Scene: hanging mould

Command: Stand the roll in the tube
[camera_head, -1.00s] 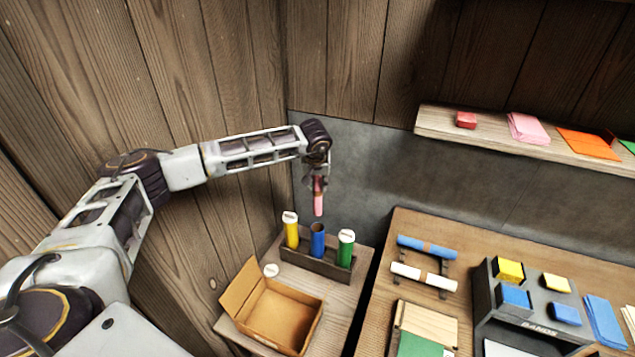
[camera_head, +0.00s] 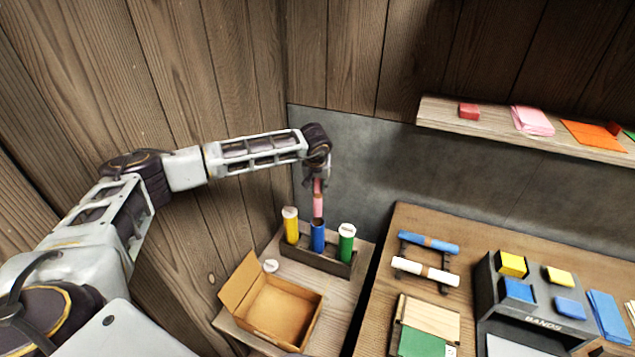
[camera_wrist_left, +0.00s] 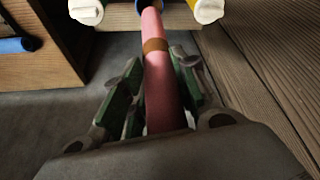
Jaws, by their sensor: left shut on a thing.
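A pink roll with a tan band (camera_head: 318,205) hangs upright from my left gripper (camera_head: 317,180), which is shut on its upper part. The blue tube (camera_head: 318,237) stands in the middle of a wooden rack, directly below the roll. The roll's lower end is at the tube's mouth; I cannot tell how far it is inside. In the left wrist view the roll (camera_wrist_left: 160,80) runs between the fingers (camera_wrist_left: 158,105) and its far end meets the blue rim (camera_wrist_left: 118,14). My right gripper is not in view.
A capped yellow tube (camera_head: 291,226) and a capped green tube (camera_head: 346,245) flank the blue one in the rack (camera_head: 312,260). A loose white cap (camera_head: 271,266) and an open cardboard box (camera_head: 283,312) are in front. A bench (camera_head: 385,300) with blue and white rolls is at right.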

